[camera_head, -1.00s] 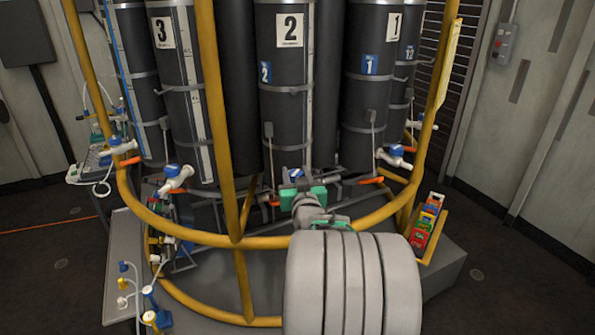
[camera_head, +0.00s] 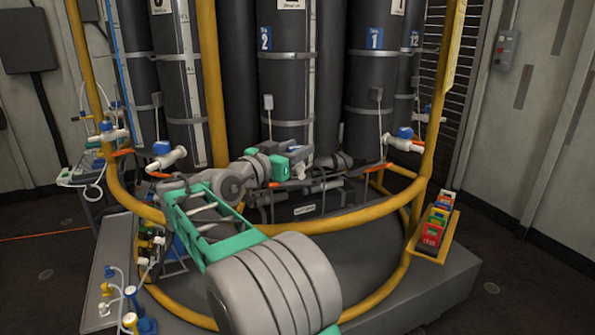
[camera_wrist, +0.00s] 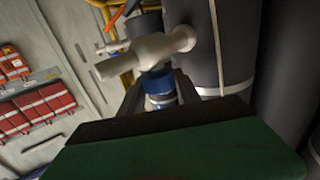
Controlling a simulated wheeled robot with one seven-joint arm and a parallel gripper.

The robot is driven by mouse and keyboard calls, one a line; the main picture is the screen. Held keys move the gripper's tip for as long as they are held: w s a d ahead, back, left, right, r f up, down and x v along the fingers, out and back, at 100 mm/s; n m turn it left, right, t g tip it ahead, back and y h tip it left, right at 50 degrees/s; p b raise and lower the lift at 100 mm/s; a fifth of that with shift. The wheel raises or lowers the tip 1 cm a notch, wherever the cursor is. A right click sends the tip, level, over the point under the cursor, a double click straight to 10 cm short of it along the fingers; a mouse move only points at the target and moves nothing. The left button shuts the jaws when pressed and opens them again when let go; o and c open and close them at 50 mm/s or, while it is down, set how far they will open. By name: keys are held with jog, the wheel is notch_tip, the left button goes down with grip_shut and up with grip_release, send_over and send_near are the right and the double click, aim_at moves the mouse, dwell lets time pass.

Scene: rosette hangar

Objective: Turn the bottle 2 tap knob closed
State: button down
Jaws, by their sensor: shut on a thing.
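Bottle 2 (camera_head: 272,95) is a dark grey cylinder with a blue "2" label, at the middle of the head view. Its white tap (camera_wrist: 150,52) with a blue knob (camera_wrist: 157,82) fills the upper middle of the wrist view. My gripper (camera_wrist: 159,92) is shut on the blue knob, with one dark finger on each side. In the head view my gripper (camera_head: 293,158) is at the foot of bottle 2, and it and my wrist hide most of that tap. How far the knob is turned cannot be told.
A yellow tubular rail (camera_head: 345,221) curves round the bottles, with my arm reaching over it. Similar taps with blue knobs stand left (camera_head: 166,157) and right (camera_head: 404,140). A tray of coloured boxes (camera_head: 432,240) is at the right. Red packs (camera_wrist: 43,107) hang on the wall.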

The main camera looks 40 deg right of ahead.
jog(key=shift+d+f+m+g+b, duration=0.15)
jog(key=shift+m+g+b, duration=0.4)
jog(key=shift+b, duration=0.65)
jog(key=shift+a+f+m+g+b, duration=0.1)
jog(key=shift+f+m+g+b, duration=0.15)
jog(key=shift+g+b, duration=0.75)
jog(key=shift+r+b, duration=0.1)
jog(key=shift+b, duration=0.4)
jog(key=shift+s+d+r, duration=0.1)
jog(key=shift+r, duration=0.15)
jog(key=c, duration=1.3)
grip_release()
jog(key=shift+o, duration=1.4)
jog(key=shift+s+d, duration=0.1)
jog(key=shift+d, duration=0.2)
jog(key=shift+o, duration=0.8)
jog(key=shift+a, duration=0.25)
jog(key=shift+r, duration=0.1)
